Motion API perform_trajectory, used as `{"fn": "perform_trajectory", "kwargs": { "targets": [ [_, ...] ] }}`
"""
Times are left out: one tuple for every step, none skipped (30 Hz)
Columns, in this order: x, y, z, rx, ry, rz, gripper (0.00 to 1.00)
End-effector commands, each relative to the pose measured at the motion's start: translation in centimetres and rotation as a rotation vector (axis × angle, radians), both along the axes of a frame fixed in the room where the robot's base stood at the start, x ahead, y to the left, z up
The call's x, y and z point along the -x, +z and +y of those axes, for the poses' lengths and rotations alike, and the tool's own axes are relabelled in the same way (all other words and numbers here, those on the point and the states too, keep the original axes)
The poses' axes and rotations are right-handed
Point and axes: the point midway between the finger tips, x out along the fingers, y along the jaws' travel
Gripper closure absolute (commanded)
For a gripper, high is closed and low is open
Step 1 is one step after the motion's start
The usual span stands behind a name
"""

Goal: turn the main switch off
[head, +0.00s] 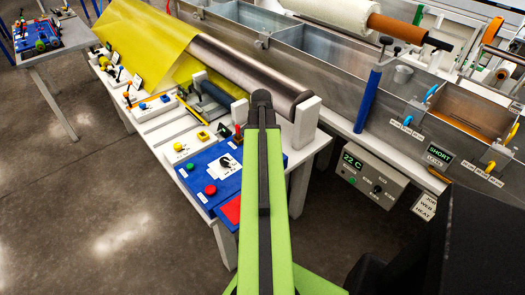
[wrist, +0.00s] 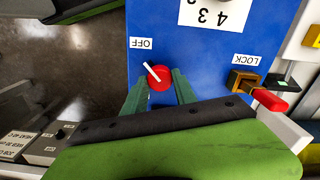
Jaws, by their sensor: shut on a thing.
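The main switch is a red round knob (wrist: 159,80) with a white pointer, on a blue panel (wrist: 205,45) in the wrist view. The pointer slants to the upper left, with its end just below the OFF label (wrist: 141,43). My gripper (wrist: 159,90) has its green fingers on either side of the knob and is shut on it. In the head view the blue panel (head: 199,176) shows on the table, and my arm hides the knob.
A LOCK label (wrist: 246,60) stands beside a brass lock (wrist: 243,81) with a red handle (wrist: 270,100), right of the knob. In the head view, green (head: 191,169) and red buttons (head: 210,190) and a black dial (head: 226,161) sit left of my arm. A metal bath (head: 340,55) stands behind.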

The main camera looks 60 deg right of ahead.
Motion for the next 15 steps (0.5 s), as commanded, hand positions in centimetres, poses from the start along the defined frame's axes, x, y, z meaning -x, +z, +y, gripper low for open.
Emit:
{"fn": "perform_trajectory", "kwargs": {
  "targets": [
    [0.41, -0.03, -0.37, 0.009, -0.020, 0.008, 1.00],
    [0.42, -0.03, -0.36, 0.008, -0.028, 0.008, 1.00],
    [0.43, -0.03, -0.36, 0.008, -0.039, 0.008, 1.00],
    [0.44, -0.03, -0.36, 0.008, -0.046, 0.009, 1.00],
    [0.44, -0.03, -0.36, 0.008, -0.051, 0.009, 1.00],
    [0.45, -0.03, -0.35, 0.008, -0.057, 0.009, 1.00],
    [0.46, -0.03, -0.35, 0.008, -0.060, 0.009, 1.00],
    [0.47, -0.03, -0.35, 0.008, -0.063, 0.009, 1.00],
    [0.48, -0.03, -0.34, 0.008, -0.067, 0.009, 1.00],
    [0.48, -0.03, -0.34, 0.008, -0.068, 0.009, 1.00],
    [0.49, -0.03, -0.33, 0.007, -0.070, 0.009, 1.00],
    [0.50, -0.03, -0.33, 0.007, -0.071, 0.009, 1.00],
    [0.50, -0.03, -0.32, 0.007, -0.071, 0.009, 1.00],
    [0.51, -0.03, -0.32, 0.007, -0.071, 0.009, 1.00],
    [0.51, -0.03, -0.32, 0.007, -0.071, 0.009, 1.00]
  ]
}}
